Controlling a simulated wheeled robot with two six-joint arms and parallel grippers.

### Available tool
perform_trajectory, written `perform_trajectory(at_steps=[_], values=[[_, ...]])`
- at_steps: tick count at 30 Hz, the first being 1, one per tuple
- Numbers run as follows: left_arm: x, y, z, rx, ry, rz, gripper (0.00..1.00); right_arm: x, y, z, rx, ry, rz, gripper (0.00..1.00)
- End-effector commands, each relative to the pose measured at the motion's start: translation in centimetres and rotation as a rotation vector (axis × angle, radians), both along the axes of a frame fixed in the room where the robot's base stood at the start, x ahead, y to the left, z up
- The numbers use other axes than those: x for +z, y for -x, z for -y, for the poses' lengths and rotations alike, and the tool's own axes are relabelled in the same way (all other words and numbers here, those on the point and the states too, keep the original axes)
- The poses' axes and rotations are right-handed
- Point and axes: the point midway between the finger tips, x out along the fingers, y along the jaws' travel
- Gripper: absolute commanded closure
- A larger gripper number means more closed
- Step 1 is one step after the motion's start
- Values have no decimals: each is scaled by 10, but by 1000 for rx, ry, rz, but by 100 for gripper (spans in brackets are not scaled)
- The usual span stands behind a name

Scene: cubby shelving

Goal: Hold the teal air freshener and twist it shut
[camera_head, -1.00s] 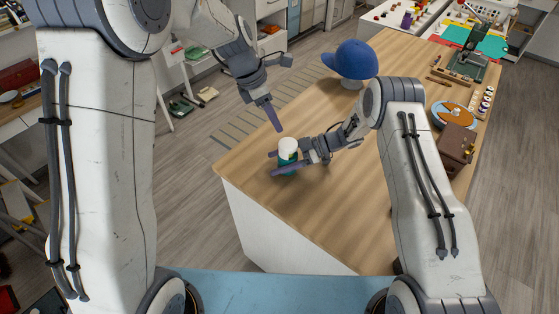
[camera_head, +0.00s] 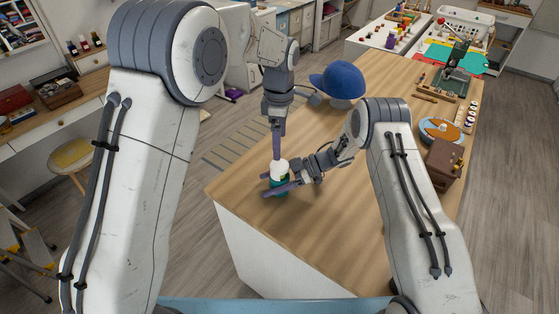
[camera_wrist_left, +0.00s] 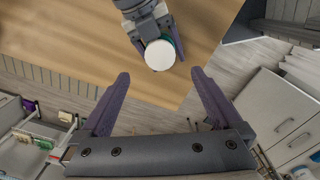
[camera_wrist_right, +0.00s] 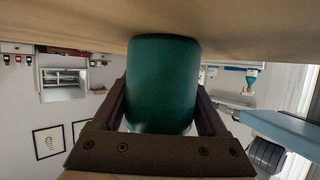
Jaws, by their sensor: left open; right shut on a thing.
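The teal air freshener (camera_head: 279,188) with a white top stands upright on the wooden table near its left corner. My right gripper (camera_head: 273,186) is shut on its teal body from the right side; the body fills the space between the fingers in the right wrist view (camera_wrist_right: 163,85). My left gripper (camera_head: 277,150) points down just above the white top. In the left wrist view the open left fingers (camera_wrist_left: 160,95) are empty, and the round white top (camera_wrist_left: 160,55) lies beyond them, apart from both fingertips. The cap's seam is too small to make out.
A blue cap (camera_head: 340,79) on a white stand is at the table's far left edge. A brown box (camera_head: 444,162), an orange-topped round item (camera_head: 440,129) and a green tool board (camera_head: 455,84) line the right side. The table middle (camera_head: 350,210) is clear.

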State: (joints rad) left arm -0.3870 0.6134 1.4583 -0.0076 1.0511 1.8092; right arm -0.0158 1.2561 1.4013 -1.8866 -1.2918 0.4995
Motion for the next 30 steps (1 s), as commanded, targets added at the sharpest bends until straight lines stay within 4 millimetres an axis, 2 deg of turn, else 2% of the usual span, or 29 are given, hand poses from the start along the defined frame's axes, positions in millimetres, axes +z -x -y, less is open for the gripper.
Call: perform_trajectory(at_steps=[1, 6, 12, 17, 25, 29, 30], values=[[-13, 1, -1, 1, -2, -5, 1, 0, 0, 0, 0, -1, 1, 90], [-46, 0, 0, 1, -1, -4, 1, 1, 0, 0, 0, -1, 1, 90], [-73, -1, 0, 2, 1, -2, 1, 1, 0, 0, 0, -1, 1, 90], [-82, -2, 0, 2, 2, 0, 1, 1, 0, 0, 0, -1, 1, 90], [-82, -2, 0, 2, 2, 1, 1, 0, 0, 0, 0, -1, 1, 90], [-82, -2, 0, 2, 2, 1, 51, 0, 0, 0, 0, -1, 0, 90], [-82, -2, 0, 2, 2, 1, 66, 0, 0, 0, 0, -1, 1, 90]])
